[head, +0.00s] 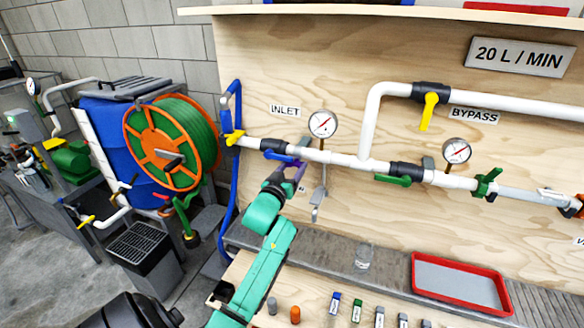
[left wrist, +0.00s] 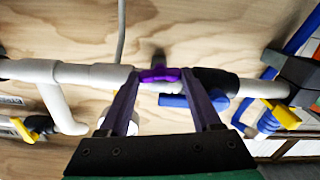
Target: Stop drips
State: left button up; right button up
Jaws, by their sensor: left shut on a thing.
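My left gripper (head: 297,166) reaches up to the white pipe near the INLET label. Its fingers are shut on a purple fitting (left wrist: 158,75) on the pipe, seen between the fingertips in the left wrist view. No drips can be made out. A clear cup (head: 363,257) stands on the grey ledge below the pipe. My right gripper is not in view.
Two gauges (head: 322,124) (head: 456,151), a green-handled valve (head: 393,180) and a yellow-handled bypass valve (head: 429,111) are on the pipework. A red tray (head: 412,272) lies at lower right. Small bottles (head: 335,303) line the front. A hose reel (head: 172,144) stands left.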

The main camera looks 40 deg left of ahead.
pick_arm(q)
jog(key=shift+f+m, duration=0.1)
jog(key=shift+m, duration=0.5)
jog(key=o, duration=1.4)
jog(key=b+v, duration=0.2)
jog(key=v, duration=1.2)
jog(key=shift+s+d+b, duration=0.15)
jog(key=shift+s+b, duration=0.15)
jog(key=shift+b, duration=0.1)
